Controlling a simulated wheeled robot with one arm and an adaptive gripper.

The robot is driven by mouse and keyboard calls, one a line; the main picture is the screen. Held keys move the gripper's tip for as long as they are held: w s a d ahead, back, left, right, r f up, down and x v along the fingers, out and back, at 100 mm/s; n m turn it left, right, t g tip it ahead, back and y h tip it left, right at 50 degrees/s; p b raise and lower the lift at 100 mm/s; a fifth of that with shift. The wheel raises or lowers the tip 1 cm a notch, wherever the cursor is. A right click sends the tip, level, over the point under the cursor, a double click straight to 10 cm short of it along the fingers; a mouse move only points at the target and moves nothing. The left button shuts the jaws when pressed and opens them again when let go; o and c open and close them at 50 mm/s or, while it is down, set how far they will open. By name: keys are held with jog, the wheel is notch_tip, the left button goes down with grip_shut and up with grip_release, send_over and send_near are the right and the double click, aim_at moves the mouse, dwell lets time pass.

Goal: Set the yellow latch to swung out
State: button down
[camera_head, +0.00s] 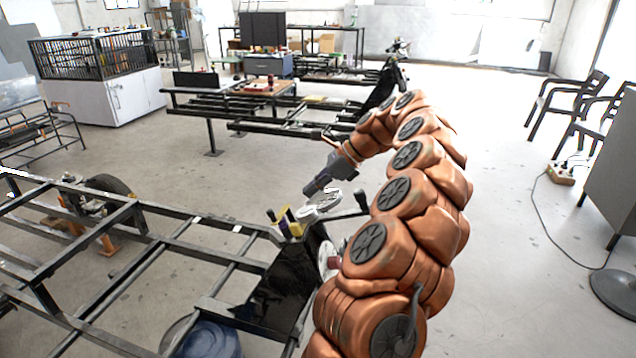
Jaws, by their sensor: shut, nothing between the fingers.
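The yellow latch (291,220) is small in this view. It sits at the right end of the near black metal frame (233,225), beside a black lever-like part (271,215). I cannot tell its swing position from here. My gripper (313,188) is at the end of the orange arm, above the latch and a little to its right. It is shut and empty, and its tip appears apart from the latch. A round grey metal part (322,203) lies just below and right of my gripper.
A dark panel (275,290) and a blue barrel (208,341) are below the frame's right end. A second metal frame (270,107) stands farther back. Chairs (567,102) and a grey cabinet (615,165) are at the right.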

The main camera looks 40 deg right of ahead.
jog(key=shift+w+a+r+p+x, duration=0.15)
jog(key=shift+r+x, duration=0.05)
jog(key=shift+x, duration=1.4)
jog(key=shift+w+a+r+p+x, duration=0.1)
jog(key=shift+a+r+p+x, duration=0.1)
jog(key=shift+x, duration=1.4)
jog(key=shift+w+a+r+p+x, duration=0.15)
jog(key=shift+r+x, duration=0.05)
jog(key=shift+x, duration=1.4)
jog(key=shift+a, duration=0.15)
